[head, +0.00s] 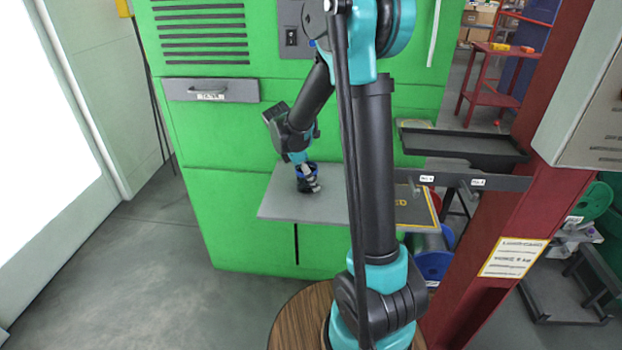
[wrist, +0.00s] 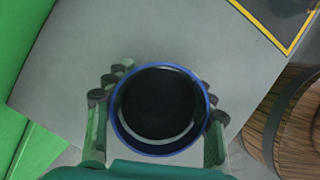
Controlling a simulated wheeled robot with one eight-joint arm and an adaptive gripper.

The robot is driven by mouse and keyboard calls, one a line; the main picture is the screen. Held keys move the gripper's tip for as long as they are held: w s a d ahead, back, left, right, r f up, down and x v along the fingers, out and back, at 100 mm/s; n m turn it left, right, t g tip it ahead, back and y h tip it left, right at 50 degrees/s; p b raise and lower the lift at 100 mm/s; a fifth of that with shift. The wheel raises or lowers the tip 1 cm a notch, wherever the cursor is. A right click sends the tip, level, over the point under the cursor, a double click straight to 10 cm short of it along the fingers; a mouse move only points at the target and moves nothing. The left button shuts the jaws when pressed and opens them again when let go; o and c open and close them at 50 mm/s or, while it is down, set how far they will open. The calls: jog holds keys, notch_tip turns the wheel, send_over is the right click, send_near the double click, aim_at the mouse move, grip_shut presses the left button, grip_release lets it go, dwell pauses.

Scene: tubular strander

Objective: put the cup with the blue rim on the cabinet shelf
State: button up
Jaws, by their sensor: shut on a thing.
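The cup with the blue rim (wrist: 206,103) is upright between the fingers of my gripper (wrist: 158,115) in the wrist view, its dark inside facing the camera. My gripper is shut on it from both sides. In the head view my gripper (head: 308,180) is low over the grey shelf (head: 276,203) of the green cabinet (head: 232,235), and the cup's blue rim shows small between the fingers. The shelf also fills much of the wrist view (wrist: 70,60). I cannot tell whether the cup touches the shelf.
A yellow-bordered dark panel (head: 410,206) lies at the shelf's right end. A black tray (head: 460,146) and a red post (head: 500,235) stand to the right. A round wooden top (head: 290,318) is in front. The shelf's left part is clear.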

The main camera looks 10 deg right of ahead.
jog(key=shift+f, duration=0.1)
jog(key=o, duration=1.4)
jog(key=shift+c, duration=0.2)
jog(key=v, duration=1.2)
jog(key=shift+d, duration=0.1)
